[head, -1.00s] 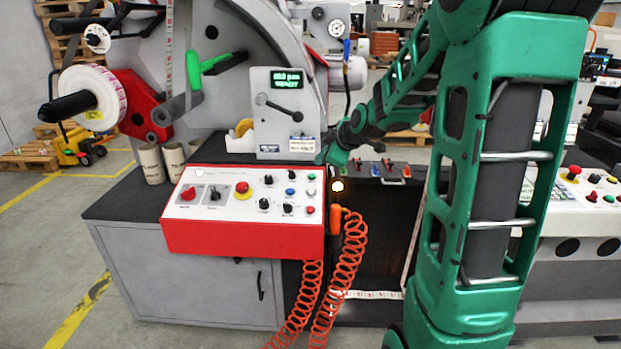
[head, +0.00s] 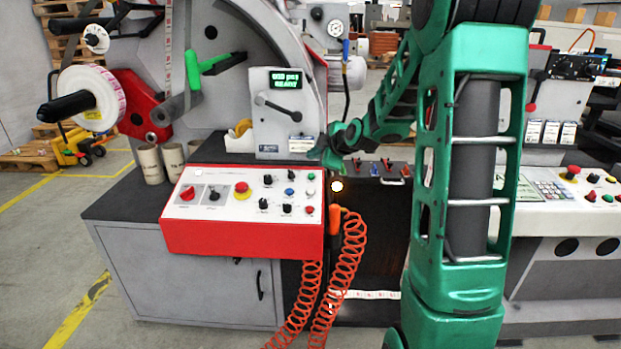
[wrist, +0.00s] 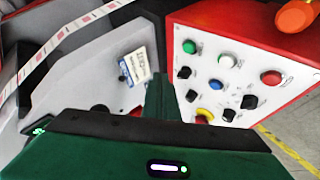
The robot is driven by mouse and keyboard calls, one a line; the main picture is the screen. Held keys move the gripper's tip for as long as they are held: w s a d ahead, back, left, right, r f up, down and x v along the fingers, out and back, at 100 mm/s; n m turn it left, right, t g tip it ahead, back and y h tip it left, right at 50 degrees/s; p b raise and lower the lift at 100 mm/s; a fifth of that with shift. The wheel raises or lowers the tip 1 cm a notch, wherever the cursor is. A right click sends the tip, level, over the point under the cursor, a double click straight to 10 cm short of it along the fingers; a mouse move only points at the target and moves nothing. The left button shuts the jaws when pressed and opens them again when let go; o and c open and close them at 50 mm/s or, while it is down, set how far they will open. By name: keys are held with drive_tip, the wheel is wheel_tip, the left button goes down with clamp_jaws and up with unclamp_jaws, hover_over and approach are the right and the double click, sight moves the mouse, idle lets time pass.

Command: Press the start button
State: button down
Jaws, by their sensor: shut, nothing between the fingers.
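The control panel (head: 225,205) is a red box with a white sloped face of buttons and knobs. A green button (head: 311,177) sits at its upper right corner, and it also shows in the wrist view (wrist: 189,47). I cannot read its label. My gripper (head: 330,158) is just above and right of that corner, apart from the panel. In the wrist view the fingers (wrist: 163,80) are shut and empty, left of the green button.
White (wrist: 227,62) and red (wrist: 270,77) buttons stand in line with the green one. A yellow-ringed red button (head: 242,188) is mid-panel. An orange coiled hose (head: 350,250) hangs at the panel's right side. A grey housing with a display (head: 285,79) stands behind.

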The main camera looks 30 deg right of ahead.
sight(311, 176)
drive_tip(key=shift+w+d+f, duration=0.15)
drive_tip(key=shift+w+f, duration=0.05)
drive_tip(key=shift+f, duration=0.75)
drive_tip(key=shift+w+d+f, duration=0.15)
drive_tip(key=shift+w+f, duration=0.1)
drive_tip(key=shift+f, duration=0.65)
drive_tip(key=shift+w+d+f, duration=0.15)
drive_tip(key=shift+w+f, duration=0.05)
drive_tip(key=shift+f, duration=0.75)
drive_tip(key=shift+f, duration=0.15)
drive_tip(key=shift+w+f, duration=0.1)
drive_tip(key=shift+f, duration=0.1)
